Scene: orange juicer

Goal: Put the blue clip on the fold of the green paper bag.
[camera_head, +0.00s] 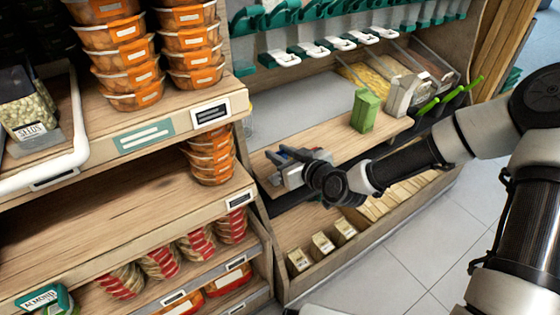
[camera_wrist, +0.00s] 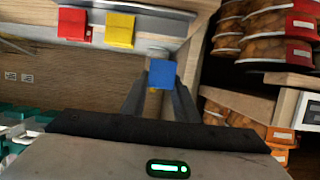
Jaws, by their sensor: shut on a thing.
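The blue clip (camera_wrist: 162,74) shows as a blue square between the fingertips of my gripper (camera_wrist: 160,90) in the wrist view. My gripper is shut on it. In the head view my gripper (camera_head: 280,155) is over the left end of the wooden counter, with the clip too small there to make out clearly. The green paper bag (camera_head: 365,111) stands upright on the counter, to the right of my gripper and apart from it. Its top looks folded. The bag does not show in the wrist view.
A red clip (camera_wrist: 72,24) and a yellow clip (camera_wrist: 119,30) sit at the upper left of the wrist view. A pale bag (camera_head: 401,95) stands right of the green one. Shelves with stacked orange tubs (camera_head: 125,60) rise left of my gripper. Bare counter (camera_head: 325,138) lies between gripper and bag.

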